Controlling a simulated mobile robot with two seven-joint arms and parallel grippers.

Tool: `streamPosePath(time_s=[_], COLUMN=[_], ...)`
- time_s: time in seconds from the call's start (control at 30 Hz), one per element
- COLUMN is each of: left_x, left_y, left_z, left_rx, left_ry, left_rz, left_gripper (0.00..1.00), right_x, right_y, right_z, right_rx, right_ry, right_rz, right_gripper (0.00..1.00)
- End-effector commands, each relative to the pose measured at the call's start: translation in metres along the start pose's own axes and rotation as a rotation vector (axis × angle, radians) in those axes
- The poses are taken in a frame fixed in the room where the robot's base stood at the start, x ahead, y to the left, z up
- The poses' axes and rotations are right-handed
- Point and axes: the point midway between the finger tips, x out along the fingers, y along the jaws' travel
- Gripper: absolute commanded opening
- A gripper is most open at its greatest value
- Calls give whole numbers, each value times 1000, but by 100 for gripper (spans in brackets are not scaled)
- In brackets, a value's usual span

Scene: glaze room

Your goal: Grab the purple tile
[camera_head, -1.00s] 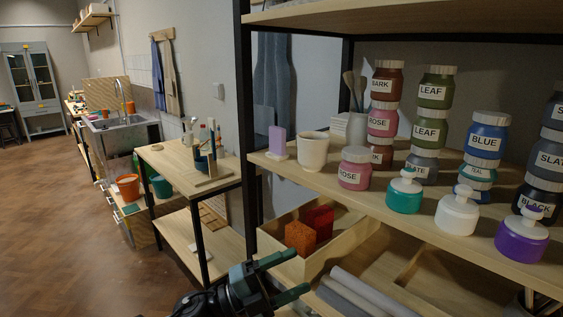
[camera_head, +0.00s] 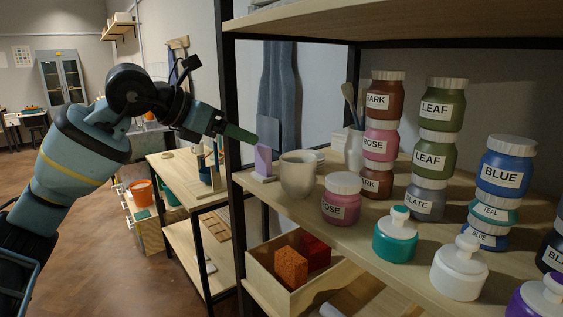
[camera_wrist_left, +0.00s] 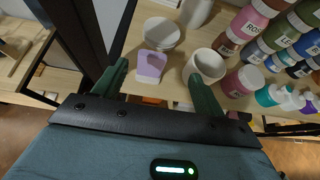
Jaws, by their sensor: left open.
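The purple tile (camera_head: 262,161) stands upright near the left end of the upper shelf board, beside a cream cup (camera_head: 298,176). In the left wrist view the purple tile (camera_wrist_left: 151,64) shows a small opening near its top and a pale lower edge. My left gripper (camera_head: 238,133) reaches in from the left and is close to the tile's upper left. In the left wrist view its two green fingers (camera_wrist_left: 160,86) are spread wide, with the tile ahead in the gap and nothing held. The cream cup (camera_wrist_left: 207,64) is close to the right finger. My right gripper is out of view.
A black shelf post (camera_head: 228,120) stands close to my left gripper. Stacked jars (camera_head: 380,135) and squat lidded jars (camera_head: 396,236) fill the shelf to the right. Below is a wooden box (camera_head: 268,275) with orange and red blocks. A white bowl (camera_wrist_left: 161,33) is behind the tile.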

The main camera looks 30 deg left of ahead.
Motion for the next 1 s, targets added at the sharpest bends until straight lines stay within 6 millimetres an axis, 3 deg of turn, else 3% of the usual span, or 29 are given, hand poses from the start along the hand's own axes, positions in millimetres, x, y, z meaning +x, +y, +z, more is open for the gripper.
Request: streamPosePath(time_s=[0.2, 0.5, 0.73, 1.0], left_x=[-4, 21, 27, 59], left_y=[4, 4, 5, 9], left_z=[2, 1, 0, -3], left_rx=[3, 2, 2, 2], left_ry=[-1, -2, -1, -4], left_rz=[20, 15, 15, 13], left_gripper=[71, 71, 71, 71], right_x=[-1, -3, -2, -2], right_y=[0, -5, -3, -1], right_z=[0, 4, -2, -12], right_rx=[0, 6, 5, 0], right_ry=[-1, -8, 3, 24], right_rz=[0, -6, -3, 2], right_gripper=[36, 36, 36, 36])
